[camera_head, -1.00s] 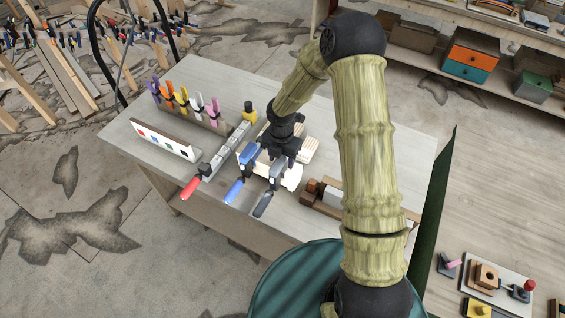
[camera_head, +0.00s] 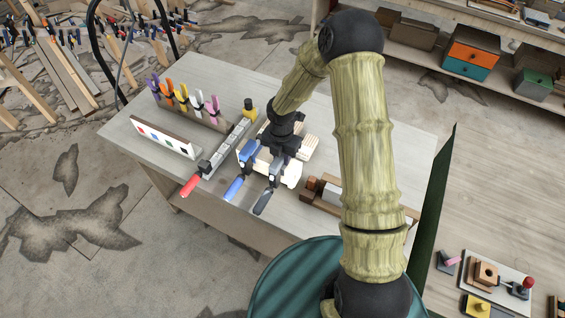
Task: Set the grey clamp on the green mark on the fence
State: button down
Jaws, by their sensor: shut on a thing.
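The grey clamp (camera_head: 263,203) has a dark grey handle and points toward the table's front edge, beside a blue-handled clamp (camera_head: 235,188). My gripper (camera_head: 278,161) is over the upper end of the grey clamp and is shut on it; the exact contact is small and partly hidden by my wrist. Pale wooden pieces (camera_head: 292,174) lie under and around the clamps. A long white board (camera_head: 164,140) with several small coloured marks stands at the left of the table. One mark looks green (camera_head: 168,145). I cannot tell for sure whether this board is the fence.
A rack (camera_head: 194,112) with several coloured spring clamps stands at the back left. A brown wooden block (camera_head: 313,187) is to the right. The table's far right is clear.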

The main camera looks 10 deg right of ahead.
jog(key=shift+w+r, duration=0.1)
jog(key=shift+r+b, duration=0.3)
jog(key=shift+r, duration=0.25)
notch_tip(320, 180, up, 9)
jog(key=shift+f+b, duration=0.1)
jog(key=shift+b, duration=1)
jog(key=shift+f, duration=0.1)
